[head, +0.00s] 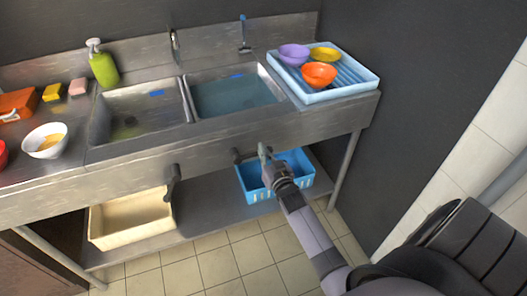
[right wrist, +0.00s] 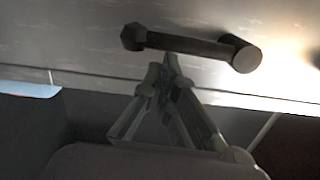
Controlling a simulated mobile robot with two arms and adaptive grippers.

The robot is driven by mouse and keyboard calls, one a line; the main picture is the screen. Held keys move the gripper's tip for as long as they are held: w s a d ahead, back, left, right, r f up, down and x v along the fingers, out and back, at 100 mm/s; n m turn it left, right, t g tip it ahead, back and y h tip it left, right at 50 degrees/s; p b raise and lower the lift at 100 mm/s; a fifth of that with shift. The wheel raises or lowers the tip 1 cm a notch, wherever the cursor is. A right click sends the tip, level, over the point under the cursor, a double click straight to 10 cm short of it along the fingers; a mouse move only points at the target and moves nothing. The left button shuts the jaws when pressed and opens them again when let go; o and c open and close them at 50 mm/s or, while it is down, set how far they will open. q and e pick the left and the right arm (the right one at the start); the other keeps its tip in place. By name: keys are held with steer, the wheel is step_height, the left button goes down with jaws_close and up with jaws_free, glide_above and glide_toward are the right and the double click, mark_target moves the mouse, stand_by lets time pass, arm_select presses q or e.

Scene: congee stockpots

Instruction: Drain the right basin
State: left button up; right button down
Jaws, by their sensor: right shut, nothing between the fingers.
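The right basin (head: 235,97) of the steel sink holds bluish water. Below it, on the sink's front, is a dark lever (head: 243,155). The lever also shows in the right wrist view as a dark bar (right wrist: 185,42) with a round end. My right gripper (head: 264,154) is shut and empty, just in front of the sink and close beside the lever. In the right wrist view its fingers (right wrist: 168,72) point up just below the bar. I cannot tell whether they touch it. My left gripper is not in view.
The left basin (head: 142,112) has another lever (head: 172,178) on the front below it. A blue tray (head: 350,86) with bowls stands right of the basins. A beige bin (head: 130,222) and a blue basket (head: 313,180) are on the lower shelf. A dark wall closes the right side.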

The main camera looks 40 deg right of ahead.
steer(key=shift+s+d+f+m, duration=0.1)
steer(key=shift+f+m, duration=0.3)
step_height(320, 180, down, 8)
steer(key=a+m+b, duration=0.1)
steer(key=m+b, duration=0.5)
steer(key=m, duration=0.4)
steer(key=shift+w+a+y, duration=0.25)
steer(key=shift+a+y, duration=0.05)
steer(key=shift+r, duration=0.15)
